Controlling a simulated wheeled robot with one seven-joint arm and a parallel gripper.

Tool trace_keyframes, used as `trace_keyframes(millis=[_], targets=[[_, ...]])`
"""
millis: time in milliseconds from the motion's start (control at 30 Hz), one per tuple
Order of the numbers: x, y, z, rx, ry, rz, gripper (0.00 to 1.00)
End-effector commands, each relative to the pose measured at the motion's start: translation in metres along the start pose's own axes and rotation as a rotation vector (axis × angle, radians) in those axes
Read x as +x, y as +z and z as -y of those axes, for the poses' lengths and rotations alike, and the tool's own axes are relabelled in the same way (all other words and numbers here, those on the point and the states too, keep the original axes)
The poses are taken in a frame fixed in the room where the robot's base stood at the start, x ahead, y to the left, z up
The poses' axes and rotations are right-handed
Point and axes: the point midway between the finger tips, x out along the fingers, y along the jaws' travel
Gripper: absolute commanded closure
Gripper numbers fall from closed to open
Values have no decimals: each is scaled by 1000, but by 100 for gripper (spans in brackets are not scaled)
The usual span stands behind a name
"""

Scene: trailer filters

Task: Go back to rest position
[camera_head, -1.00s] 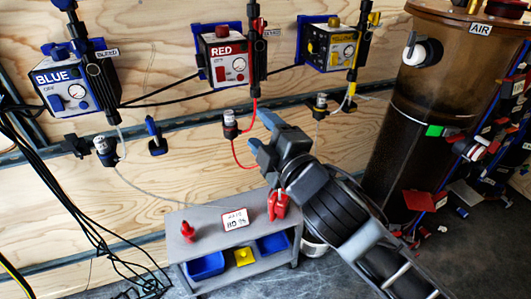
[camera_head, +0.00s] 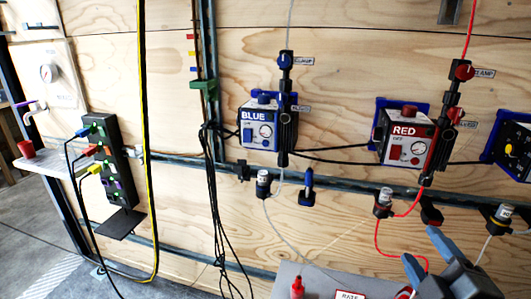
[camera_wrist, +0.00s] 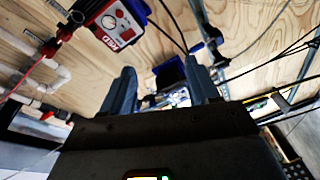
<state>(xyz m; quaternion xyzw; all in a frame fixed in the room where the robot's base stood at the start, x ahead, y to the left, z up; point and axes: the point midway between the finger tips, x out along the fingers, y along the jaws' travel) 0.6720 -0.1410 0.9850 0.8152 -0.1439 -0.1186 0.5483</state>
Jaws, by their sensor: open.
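My gripper (camera_head: 428,258) is at the lower right of the head view, with blue-grey fingers pointing up and left toward the plywood wall. Its fingers stand apart in the wrist view (camera_wrist: 158,92), and nothing is held between them. The red filter box (camera_head: 407,138) is on the wall above my gripper, and it also shows upside down at the upper left of the wrist view (camera_wrist: 117,24). The blue filter box (camera_head: 262,125) is on the wall to the left. Most of my arm is out of the head view.
Black cables (camera_head: 222,210) hang down the wall. A black strip with coloured plugs (camera_head: 108,165) and a shelf with a red cup (camera_head: 27,149) are at the left. Floor at lower left is mostly clear.

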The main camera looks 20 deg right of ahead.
Motion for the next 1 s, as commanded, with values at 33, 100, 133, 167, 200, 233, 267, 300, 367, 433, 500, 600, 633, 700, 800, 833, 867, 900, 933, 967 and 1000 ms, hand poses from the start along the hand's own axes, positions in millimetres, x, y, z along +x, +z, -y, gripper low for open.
trace_keyframes(millis=[33,100,133,167,200,233,267,300,367,433,500,600,633,700,800,833,867,900,933,967,1000], targets=[[-1,0,1,2,-2,-1,40],[-5,1,5,12,-15,-9,40],[-9,1,8,22,-24,-16,40],[-13,1,13,34,-36,-25,40],[-22,2,19,57,-56,-37,40],[-29,2,26,79,-76,-49,40],[-38,2,32,106,-97,-62,40],[-51,2,41,147,-128,-78,40],[-74,2,55,221,-178,-100,40],[-101,2,68,314,-235,-119,40],[-128,0,78,416,-287,-129,40],[-168,-1,88,569,-354,-127,40],[-180,-2,90,617,-372,-123,40],[-206,-4,92,730,-406,-108,40],[-238,-6,91,878,-440,-78,40],[-246,-7,90,918,-445,-69,40],[-253,-7,90,953,-451,-59,40],[-261,-8,88,996,-456,-48,40],[-266,-8,87,1023,-458,-41,40],[-270,-9,86,1047,-459,-34,40],[-275,-9,85,1073,-461,-26,40]])
